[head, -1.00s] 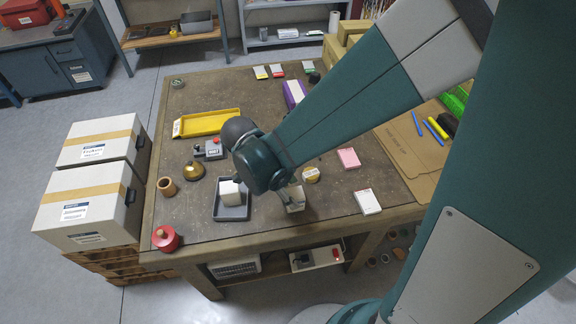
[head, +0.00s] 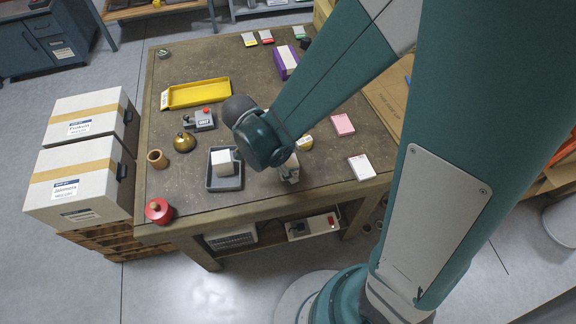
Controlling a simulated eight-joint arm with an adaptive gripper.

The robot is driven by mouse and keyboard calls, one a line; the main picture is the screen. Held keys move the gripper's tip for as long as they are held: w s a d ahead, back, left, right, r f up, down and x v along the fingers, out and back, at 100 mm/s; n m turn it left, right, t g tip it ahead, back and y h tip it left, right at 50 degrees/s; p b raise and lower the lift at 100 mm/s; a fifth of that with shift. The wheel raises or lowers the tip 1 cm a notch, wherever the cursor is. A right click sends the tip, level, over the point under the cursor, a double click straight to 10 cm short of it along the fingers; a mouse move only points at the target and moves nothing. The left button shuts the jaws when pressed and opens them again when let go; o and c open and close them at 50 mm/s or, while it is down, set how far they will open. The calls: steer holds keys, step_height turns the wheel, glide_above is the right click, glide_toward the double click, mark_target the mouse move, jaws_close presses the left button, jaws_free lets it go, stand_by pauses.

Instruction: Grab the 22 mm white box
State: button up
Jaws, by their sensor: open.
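A flat white box (head: 361,168) with a small marking lies on the table near its front right edge. Another white, block-shaped box (head: 223,163) sits in a small dark grey tray (head: 224,188) left of my arm. No size can be read on either, so I cannot tell which is 22 mm. My gripper (head: 290,174) is open, low over the table's front part, between the tray and the flat white box. My wrist hides much of it, and its fingertips are small and unclear.
A pink box (head: 342,125) and a small round yellowish item (head: 304,143) lie right of my gripper. A yellow tray (head: 196,94), a grey device (head: 199,120), a brass bell-shaped item (head: 184,143) and a red round item (head: 158,210) stand left.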

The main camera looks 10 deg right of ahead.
mark_target(288, 161)
steer(key=c, duration=1.1)
steer(key=shift+r, duration=0.1)
steer(key=shift+r+p, duration=1.5)
steer(key=shift+r, duration=3.4)
